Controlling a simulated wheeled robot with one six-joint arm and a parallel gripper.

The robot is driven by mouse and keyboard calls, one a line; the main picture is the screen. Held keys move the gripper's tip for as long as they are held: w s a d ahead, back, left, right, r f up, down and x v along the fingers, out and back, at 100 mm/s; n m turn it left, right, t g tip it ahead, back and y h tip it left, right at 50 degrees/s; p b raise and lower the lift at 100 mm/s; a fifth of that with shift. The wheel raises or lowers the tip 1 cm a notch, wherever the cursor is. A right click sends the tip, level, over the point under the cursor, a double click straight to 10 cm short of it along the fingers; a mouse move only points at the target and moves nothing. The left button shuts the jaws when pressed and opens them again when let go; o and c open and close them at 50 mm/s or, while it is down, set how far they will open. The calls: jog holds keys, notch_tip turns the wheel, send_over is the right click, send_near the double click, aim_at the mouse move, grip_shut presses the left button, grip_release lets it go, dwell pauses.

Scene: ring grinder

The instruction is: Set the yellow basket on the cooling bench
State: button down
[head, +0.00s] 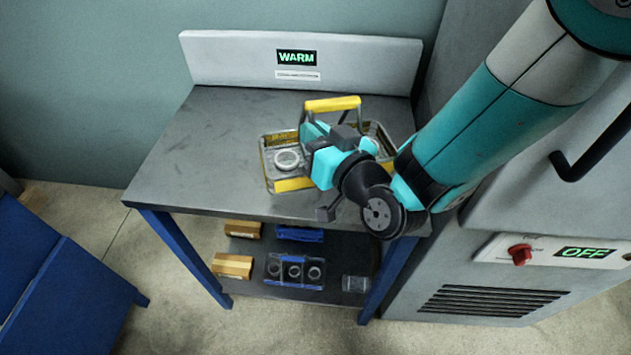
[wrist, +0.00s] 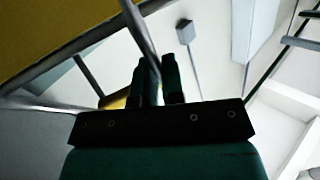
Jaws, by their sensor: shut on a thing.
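The yellow basket (head: 280,185) is a wire-sided tray with yellow trim and a raised yellow handle (head: 333,104). A round metal ring (head: 287,160) shows inside it. The basket is over the dark top of the bench (head: 215,125) with the WARM display (head: 297,57); I cannot tell whether it rests on it. My gripper (head: 312,130) is at the handle side and shut on the basket, with my arm hiding its right part. In the wrist view, the fingers (wrist: 158,85) close by a thin metal bar of the basket, and a yellow part (wrist: 60,35) fills the upper left.
The bench's left top is clear. A grey machine with an OFF display (head: 585,253) and red knob (head: 520,254) stands right. Blue furniture (head: 65,285) is at left.

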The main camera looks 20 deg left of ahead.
jog(key=shift+f+b, duration=2.95)
jog(key=shift+f, duration=0.6)
jog(key=shift+r, duration=0.1)
jog(key=c, duration=1.2)
grip_release()
jog(key=shift+c, duration=0.2)
